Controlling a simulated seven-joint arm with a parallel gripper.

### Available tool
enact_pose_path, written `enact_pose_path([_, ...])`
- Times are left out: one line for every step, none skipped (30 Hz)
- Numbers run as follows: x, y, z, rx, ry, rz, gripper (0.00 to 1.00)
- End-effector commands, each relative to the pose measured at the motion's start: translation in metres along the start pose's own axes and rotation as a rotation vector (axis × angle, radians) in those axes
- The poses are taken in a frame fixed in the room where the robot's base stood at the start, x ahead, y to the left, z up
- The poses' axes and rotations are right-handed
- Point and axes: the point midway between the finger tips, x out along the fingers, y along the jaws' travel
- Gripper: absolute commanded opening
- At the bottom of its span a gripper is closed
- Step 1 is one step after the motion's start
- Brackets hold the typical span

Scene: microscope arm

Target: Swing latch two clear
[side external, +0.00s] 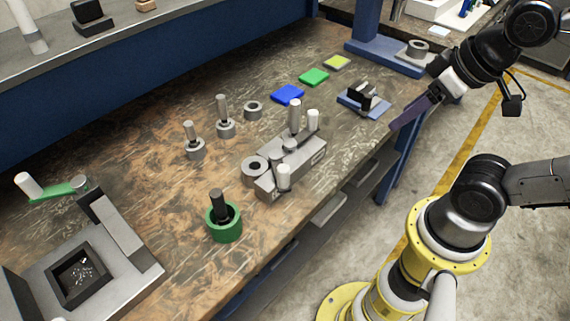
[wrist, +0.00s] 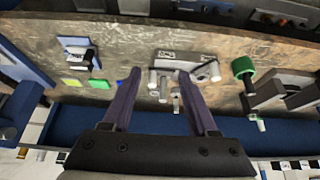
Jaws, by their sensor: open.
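A grey metal fixture block (side external: 315,160) sits near the front edge of the workbench. It carries upright posts and white-capped latch handles (side external: 284,172), plus a ring (side external: 255,167) at its left end. I cannot tell which latch is number two. My gripper (side external: 408,113) is at the bench's right front edge, its purple fingers apart from the fixture. In the wrist view my gripper (wrist: 160,74) is open and empty, with the fixture block (wrist: 180,62) seen beyond and between the fingers. Small markings on the block are too blurred to read.
Grey pegs (side external: 224,128), a loose ring (side external: 253,108) and a green cup with a black peg (side external: 224,222) stand around the fixture. Blue (side external: 288,95), green (side external: 314,77) and yellow (side external: 337,62) pads lie behind. A clamp on a blue base (side external: 374,105) stands near my gripper.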

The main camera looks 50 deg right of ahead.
Motion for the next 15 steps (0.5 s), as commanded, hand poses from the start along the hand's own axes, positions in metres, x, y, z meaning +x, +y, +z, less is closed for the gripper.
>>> enact_pose_path([0.000,0.000,0.000,0.000,0.000,0.000,0.54])
enact_pose_path([0.000,0.000,0.000,0.001,0.000,0.000,0.48])
enact_pose_path([0.000,0.000,0.001,0.004,-0.006,0.000,0.41])
enact_pose_path([0.000,0.000,0.003,0.006,-0.014,0.000,0.36])
enact_pose_path([0.000,0.000,0.005,0.008,-0.025,0.000,0.30])
enact_pose_path([-0.003,0.000,0.006,0.013,-0.036,-0.001,0.23])
enact_pose_path([-0.008,0.000,0.003,0.017,-0.037,-0.001,0.18])
enact_pose_path([-0.014,0.000,-0.001,0.021,-0.035,-0.002,0.12])
enact_pose_path([-0.021,-0.001,-0.008,0.026,-0.039,-0.002,0.05])
enact_pose_path([-0.026,-0.001,-0.014,0.031,-0.046,-0.003,0.00])
enact_pose_path([-0.031,-0.001,-0.021,0.036,-0.057,-0.003,0.00])
enact_pose_path([-0.037,-0.001,-0.031,0.043,-0.073,-0.003,0.00])
enact_pose_path([-0.042,-0.001,-0.039,0.049,-0.087,-0.003,0.00])
enact_pose_path([-0.045,-0.001,-0.048,0.054,-0.102,-0.003,0.00])
enact_pose_path([-0.049,-0.001,-0.060,0.061,-0.122,-0.002,0.00])
